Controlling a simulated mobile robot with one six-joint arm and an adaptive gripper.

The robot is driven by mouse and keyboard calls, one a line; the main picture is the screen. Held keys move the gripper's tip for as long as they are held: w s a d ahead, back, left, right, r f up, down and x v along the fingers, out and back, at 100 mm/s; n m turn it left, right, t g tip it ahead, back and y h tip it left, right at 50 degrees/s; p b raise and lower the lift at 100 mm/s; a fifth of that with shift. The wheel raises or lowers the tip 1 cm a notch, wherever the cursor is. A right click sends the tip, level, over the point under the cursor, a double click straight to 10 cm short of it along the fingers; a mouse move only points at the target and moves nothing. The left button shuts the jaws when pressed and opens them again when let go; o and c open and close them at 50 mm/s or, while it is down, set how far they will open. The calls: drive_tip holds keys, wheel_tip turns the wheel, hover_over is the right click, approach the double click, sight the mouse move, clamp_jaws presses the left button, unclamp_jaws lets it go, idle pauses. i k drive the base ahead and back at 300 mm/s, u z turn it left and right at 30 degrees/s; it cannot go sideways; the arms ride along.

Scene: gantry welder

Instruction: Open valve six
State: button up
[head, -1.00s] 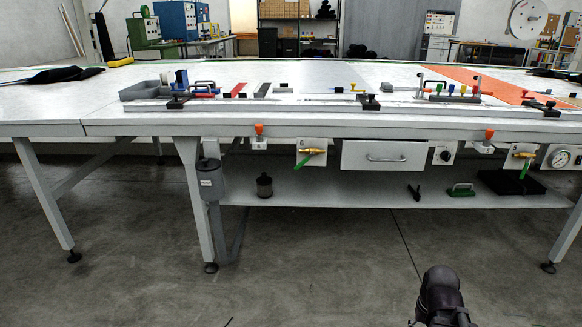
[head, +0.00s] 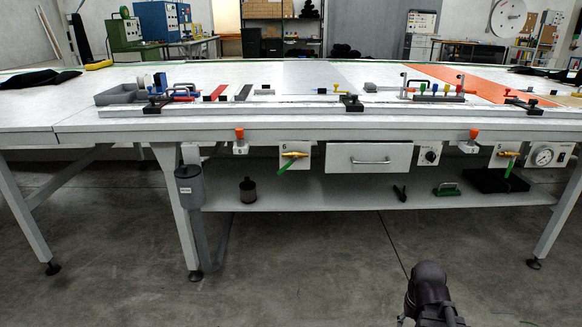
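Valve six (head: 294,155) is on a white plate marked 6, hung under the front edge of the long table. It has a yellow-brass body and a green lever (head: 285,165) that slants down to the left. A similar plate, which seems to be marked 5, carries a second valve (head: 508,154) at the right, its green lever pointing down. A dark part of my arm shows at the bottom, right of the middle, well in front of the table. My gripper's fingers are not in view, and nothing touches valve six.
A drawer (head: 368,158), a black knob (head: 429,155) and a gauge (head: 543,156) line the front edge. Orange-topped fittings (head: 240,141) hang beside the valves. Table legs (head: 183,215) and a grey canister (head: 189,187) stand left of valve six. The floor in front is clear.

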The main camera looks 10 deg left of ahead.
sight(289, 165)
drive_tip(key=i, duration=0.9)
drive_tip(key=u, duration=0.05)
